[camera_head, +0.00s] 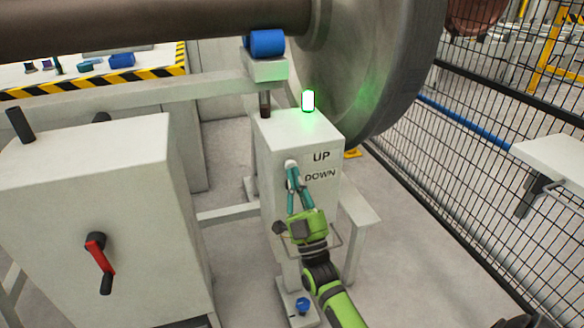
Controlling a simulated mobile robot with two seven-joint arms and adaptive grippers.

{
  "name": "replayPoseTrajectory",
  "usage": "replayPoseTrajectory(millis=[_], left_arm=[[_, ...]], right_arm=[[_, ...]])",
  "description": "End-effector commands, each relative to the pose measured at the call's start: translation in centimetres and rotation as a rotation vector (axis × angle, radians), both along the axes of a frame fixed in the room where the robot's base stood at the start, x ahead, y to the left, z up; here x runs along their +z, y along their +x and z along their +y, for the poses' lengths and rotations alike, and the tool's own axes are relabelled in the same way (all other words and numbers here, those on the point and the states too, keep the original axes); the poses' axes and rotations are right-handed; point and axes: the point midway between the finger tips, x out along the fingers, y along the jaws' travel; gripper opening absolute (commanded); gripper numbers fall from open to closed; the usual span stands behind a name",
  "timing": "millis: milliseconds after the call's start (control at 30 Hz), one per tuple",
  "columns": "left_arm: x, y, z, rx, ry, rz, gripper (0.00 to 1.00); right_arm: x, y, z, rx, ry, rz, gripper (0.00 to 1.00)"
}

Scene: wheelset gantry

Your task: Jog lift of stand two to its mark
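The stand's pale control box (292,130) carries the labels UP (321,156) and DOWN (320,175) on its front. A lit green lamp (308,100) is on its top. A blue roller (266,43) sits on a pale block (265,69) above a dark post (265,104), close under the brown axle (150,22). My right gripper (291,174) is at the front face, left of the labels. Its teal fingers converge at a small whitish knob (291,164); I cannot tell whether they grip it. No mark on the lift can be made out. My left gripper is out of view.
A large grey wheel (385,70) stands behind the box. A pale cabinet (90,200) with a red-handled crank (102,255) is at left. A black mesh fence (480,140) runs along the right. Bare floor (400,270) lies between box and fence.

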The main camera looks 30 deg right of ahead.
Motion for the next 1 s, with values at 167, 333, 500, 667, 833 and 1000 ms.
replayPoseTrajectory(millis=[167, 333, 500, 667, 833, 1000], left_arm=[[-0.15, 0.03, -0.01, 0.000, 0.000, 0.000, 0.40], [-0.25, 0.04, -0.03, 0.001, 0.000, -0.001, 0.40], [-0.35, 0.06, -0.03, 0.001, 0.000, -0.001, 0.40], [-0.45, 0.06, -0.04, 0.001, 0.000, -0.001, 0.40], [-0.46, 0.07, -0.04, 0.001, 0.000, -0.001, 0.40], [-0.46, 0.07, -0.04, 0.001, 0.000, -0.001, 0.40]], right_arm=[[-0.01, 0.22, -0.05, 0.000, 0.000, 0.000, 0.00], [-0.01, 0.43, -0.10, 0.000, 0.000, -0.001, 0.00], [-0.03, 0.63, -0.15, 0.000, 0.000, 0.000, 0.00], [-0.04, 0.81, -0.20, 0.000, 0.000, 0.000, 0.00], [-0.03, 0.91, -0.22, 0.000, 0.000, 0.001, 0.00], [-0.02, 0.90, -0.22, 0.000, 0.000, 0.001, 0.00]])
